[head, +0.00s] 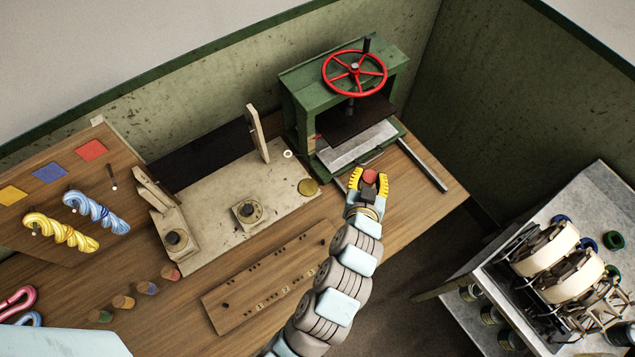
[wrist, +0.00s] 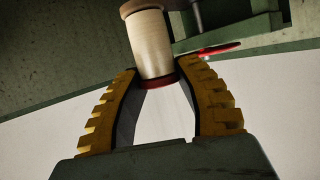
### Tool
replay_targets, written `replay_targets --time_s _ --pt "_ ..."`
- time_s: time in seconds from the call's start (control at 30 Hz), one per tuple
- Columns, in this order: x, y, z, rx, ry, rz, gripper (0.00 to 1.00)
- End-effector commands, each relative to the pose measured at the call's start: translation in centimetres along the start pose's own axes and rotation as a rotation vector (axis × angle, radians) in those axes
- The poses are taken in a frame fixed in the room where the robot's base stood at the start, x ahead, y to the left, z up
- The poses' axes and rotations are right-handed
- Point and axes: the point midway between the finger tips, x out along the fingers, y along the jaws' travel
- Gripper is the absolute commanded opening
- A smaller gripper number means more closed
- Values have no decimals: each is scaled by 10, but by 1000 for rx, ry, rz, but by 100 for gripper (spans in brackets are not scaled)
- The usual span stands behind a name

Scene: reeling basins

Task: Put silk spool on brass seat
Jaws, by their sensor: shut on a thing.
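My gripper (head: 369,180) has yellow ridged fingers and is shut on the silk spool. The silk spool shows its red end (head: 370,176) between the fingers in the head view. In the wrist view the spool (wrist: 151,43) is a cream cylinder with a red rim at its lower end, held between the fingertips (wrist: 160,80) and slightly tilted in the picture. The round brass seat (head: 308,187) lies on the right end of the pale base plate, bare on top. My gripper is to the right of the seat, in front of the press.
A green press (head: 345,95) with a red handwheel stands just behind my gripper. A tall upright post (head: 257,133) rises from the pale plate (head: 215,228). A wooden board with holes (head: 268,275) lies in front. Several small colour-topped pieces (head: 147,288) stand left.

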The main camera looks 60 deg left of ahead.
Motion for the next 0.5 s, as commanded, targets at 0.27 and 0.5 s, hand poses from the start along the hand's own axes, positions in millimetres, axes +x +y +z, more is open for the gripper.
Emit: replay_targets --time_s 0.27,0.5 --pt "1 -104 74 -78 -13 -164 0" --pt "-12 -155 114 -127 -14 -254 0"
